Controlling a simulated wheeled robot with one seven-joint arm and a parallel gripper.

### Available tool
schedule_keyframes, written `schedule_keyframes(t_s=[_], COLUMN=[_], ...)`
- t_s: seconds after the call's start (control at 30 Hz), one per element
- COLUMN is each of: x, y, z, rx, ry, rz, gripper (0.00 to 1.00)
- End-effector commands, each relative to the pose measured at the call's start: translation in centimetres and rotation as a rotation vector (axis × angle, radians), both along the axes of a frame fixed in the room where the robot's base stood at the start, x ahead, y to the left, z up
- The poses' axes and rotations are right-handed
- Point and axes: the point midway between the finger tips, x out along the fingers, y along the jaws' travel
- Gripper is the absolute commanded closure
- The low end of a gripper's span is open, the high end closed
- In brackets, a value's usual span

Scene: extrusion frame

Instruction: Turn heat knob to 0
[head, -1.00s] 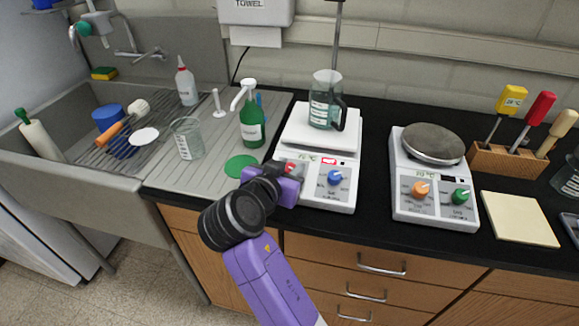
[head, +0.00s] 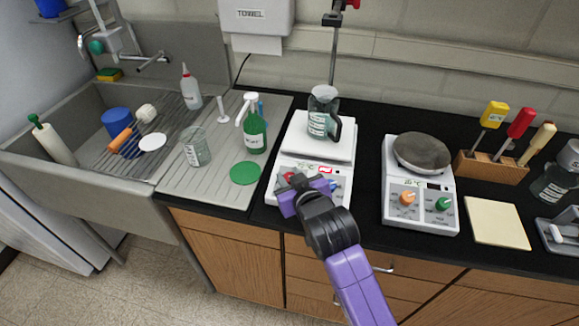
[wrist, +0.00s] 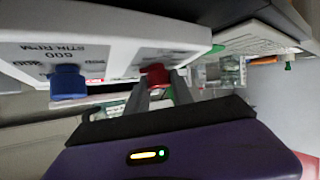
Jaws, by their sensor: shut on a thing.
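The white hotplate (head: 276,192) has a red knob (head: 289,176) on the left of its front panel and a blue knob (head: 333,185) on the right. The red knob (wrist: 155,75) sits between my fingertips in the wrist view, and my gripper (wrist: 158,88) is shut on it. The blue knob (wrist: 68,83) beside it is by the words STIR RPM, seen upside down. In the head view my gripper (head: 291,184) covers much of the panel, so the red knob's pointer and scale are hidden. A red-digit display (head: 325,170) shows in part.
A glass beaker (head: 322,118) stands on the hotplate's top. A second unit (head: 390,170) with orange and green knobs is to the right, then a yellow pad (head: 497,223). A green soap bottle (head: 254,135) and a green disc (head: 245,173) are to the left.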

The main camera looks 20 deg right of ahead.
Motion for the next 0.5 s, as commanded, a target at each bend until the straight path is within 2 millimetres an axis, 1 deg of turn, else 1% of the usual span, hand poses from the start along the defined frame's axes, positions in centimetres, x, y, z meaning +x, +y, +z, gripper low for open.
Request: schedule_keyframes(t_s=[0.03,0.23,0.5], x=[-0.04,-0.01,0.02], y=[-0.17,-0.11,-0.04], z=[0.46,0.25,0.07], rx=[-0.004,-0.020,-0.032], ry=[0.004,0.015,0.022], rz=[0.025,0.117,0.174], gripper=[1.00,1.00,1.00])
